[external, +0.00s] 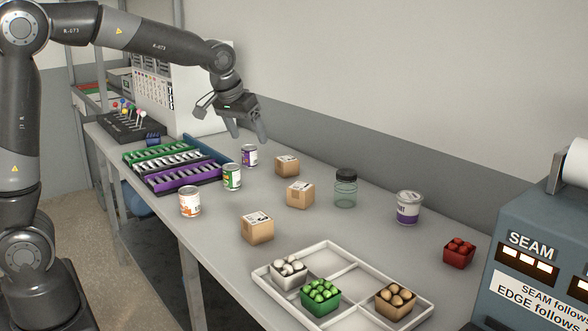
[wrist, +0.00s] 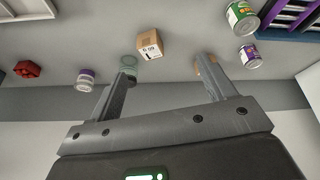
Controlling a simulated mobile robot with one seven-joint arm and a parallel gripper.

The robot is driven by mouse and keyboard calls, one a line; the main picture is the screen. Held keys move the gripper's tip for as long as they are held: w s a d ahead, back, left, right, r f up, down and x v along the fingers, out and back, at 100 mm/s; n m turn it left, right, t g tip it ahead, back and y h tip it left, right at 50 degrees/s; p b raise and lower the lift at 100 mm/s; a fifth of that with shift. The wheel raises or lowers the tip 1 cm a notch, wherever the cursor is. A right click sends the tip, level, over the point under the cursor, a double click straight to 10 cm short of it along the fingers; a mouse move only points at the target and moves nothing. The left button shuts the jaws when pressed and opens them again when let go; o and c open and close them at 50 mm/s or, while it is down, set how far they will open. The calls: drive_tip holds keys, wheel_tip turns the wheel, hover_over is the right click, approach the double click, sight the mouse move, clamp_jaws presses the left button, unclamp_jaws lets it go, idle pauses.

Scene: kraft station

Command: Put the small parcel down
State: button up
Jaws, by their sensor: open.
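Three brown cardboard parcels with white labels stand on the grey table. The far one (external: 287,167) looks smallest, the middle one (external: 300,195) is just in front, and the near one (external: 257,228) looks largest. My gripper (external: 248,136) is open and empty, raised above the far side of the table, left of the parcels. In the wrist view, my gripper's spread fingers (wrist: 167,66) have nothing between them. The middle parcel shows beyond them (wrist: 150,46). The far parcel is mostly hidden behind the right finger there.
Cans (external: 232,177) stand left of the parcels, beside a coloured rack (external: 185,190). A glass jar (external: 345,192) and a paint tub (external: 408,208) stand right. A white divided tray (external: 262,277) holds small punnets in front. A red punnet (external: 459,254) sits near the SEAM machine (external: 530,270).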

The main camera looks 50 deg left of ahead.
drive_tip(key=s+m+t, duration=0.1)
drive_tip(key=s+m, duration=0.2)
drive_tip(key=s, duration=2.7)
drive_tip(key=shift+s+f+h, duration=0.25)
drive_tip(key=shift+f+h, duration=0.1)
drive_tip(key=shift+h, duration=0.05)
drive_tip(key=shift+o, duration=0.3)
